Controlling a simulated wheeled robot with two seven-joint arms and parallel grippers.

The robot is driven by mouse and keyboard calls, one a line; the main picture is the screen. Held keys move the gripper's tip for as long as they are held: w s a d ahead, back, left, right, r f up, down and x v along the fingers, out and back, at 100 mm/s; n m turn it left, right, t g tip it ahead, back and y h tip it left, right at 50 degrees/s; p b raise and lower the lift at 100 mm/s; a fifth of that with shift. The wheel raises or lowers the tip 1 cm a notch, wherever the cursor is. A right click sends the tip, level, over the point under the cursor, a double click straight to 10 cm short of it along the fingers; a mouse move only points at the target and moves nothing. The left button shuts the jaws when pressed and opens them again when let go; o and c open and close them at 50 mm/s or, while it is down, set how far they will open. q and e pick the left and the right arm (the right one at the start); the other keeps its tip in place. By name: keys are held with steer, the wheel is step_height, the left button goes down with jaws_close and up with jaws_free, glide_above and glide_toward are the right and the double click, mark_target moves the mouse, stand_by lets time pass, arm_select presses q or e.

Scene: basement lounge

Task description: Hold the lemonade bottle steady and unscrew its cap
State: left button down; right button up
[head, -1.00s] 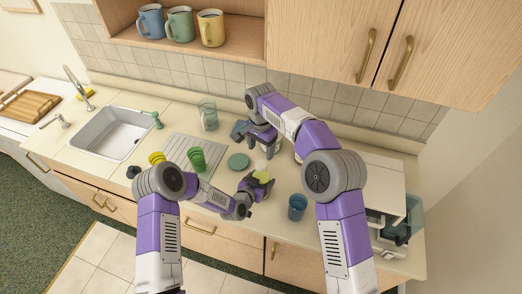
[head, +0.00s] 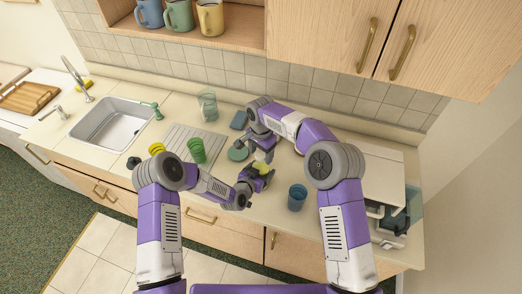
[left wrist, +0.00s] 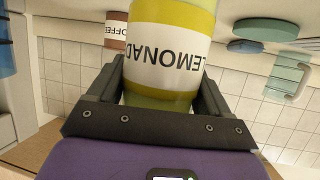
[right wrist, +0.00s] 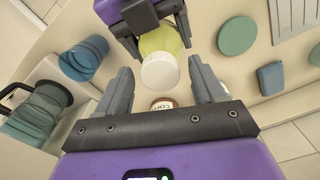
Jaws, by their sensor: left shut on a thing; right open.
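The lemonade bottle (left wrist: 165,50) has a yellow band and a white label with dark letters. My left gripper (head: 258,180) is shut around its body over the counter. In the right wrist view the bottle's yellow-green top (right wrist: 160,40) and white cap (right wrist: 159,72) point towards my right gripper (right wrist: 163,88). The right gripper is open, and its fingers stand apart on either side of the cap without touching it. In the head view the bottle (head: 264,169) shows just below my right gripper (head: 263,157).
A coffee jar (right wrist: 163,103) stands close by. A teal disc (head: 238,154) and a blue block (head: 239,120) lie behind the bottle. A white machine (head: 378,180) takes the right end.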

steer(key=c, duration=1.2)
steer(key=shift+o, duration=0.2)
steer(key=n, duration=1.2)
steer(key=shift+n, duration=0.3)
steer(key=n, duration=0.9)
steer(key=shift+r+n, duration=0.1)
steer(key=shift+n, duration=0.2)
steer(key=n, duration=0.9)
steer(key=shift+n, duration=0.4)
steer(key=n, duration=0.4)
